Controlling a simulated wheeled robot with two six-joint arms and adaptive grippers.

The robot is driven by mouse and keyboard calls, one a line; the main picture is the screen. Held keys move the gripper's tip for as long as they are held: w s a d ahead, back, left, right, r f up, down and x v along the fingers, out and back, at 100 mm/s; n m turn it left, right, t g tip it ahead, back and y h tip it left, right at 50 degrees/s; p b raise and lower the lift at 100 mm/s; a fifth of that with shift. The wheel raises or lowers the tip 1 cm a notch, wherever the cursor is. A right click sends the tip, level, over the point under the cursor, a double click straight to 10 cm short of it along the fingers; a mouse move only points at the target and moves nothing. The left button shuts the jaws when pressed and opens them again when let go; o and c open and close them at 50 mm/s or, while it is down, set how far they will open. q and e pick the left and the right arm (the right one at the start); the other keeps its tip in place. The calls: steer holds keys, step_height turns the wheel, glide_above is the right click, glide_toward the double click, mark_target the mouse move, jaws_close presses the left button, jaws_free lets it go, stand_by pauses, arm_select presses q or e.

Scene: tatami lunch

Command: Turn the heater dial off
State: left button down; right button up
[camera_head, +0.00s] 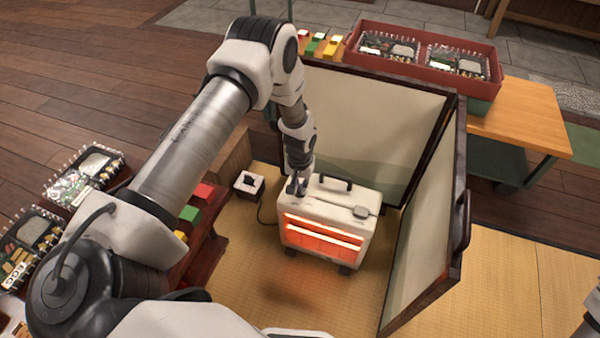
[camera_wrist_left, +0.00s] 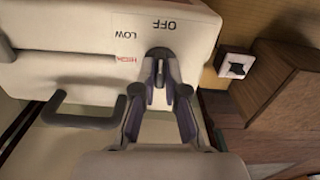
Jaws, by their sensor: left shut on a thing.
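The heater (camera_head: 335,210) is a white box with glowing orange bars, standing on the tatami inside a folding screen. My left gripper (camera_head: 297,187) reaches down to the left end of its top. In the left wrist view, the heater top (camera_wrist_left: 75,25) carries the labels OFF, LOW and a partly hidden red one. The dark dial (camera_wrist_left: 160,53) sits just below OFF, between my left fingertips (camera_wrist_left: 160,72). The gripper is shut on the dial. The fingers cover much of the dial, so its exact pointing direction is hard to tell.
The folding screen (camera_head: 375,115) closes off the back and right of the heater. A small white box with a dark top (camera_head: 249,184) stands left of it, with a cord nearby.

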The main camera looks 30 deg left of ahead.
arm_select(q)
steer(key=shift+m, duration=0.4)
steer(key=c, duration=1.2)
jaws_free()
step_height(320, 180, up, 12)
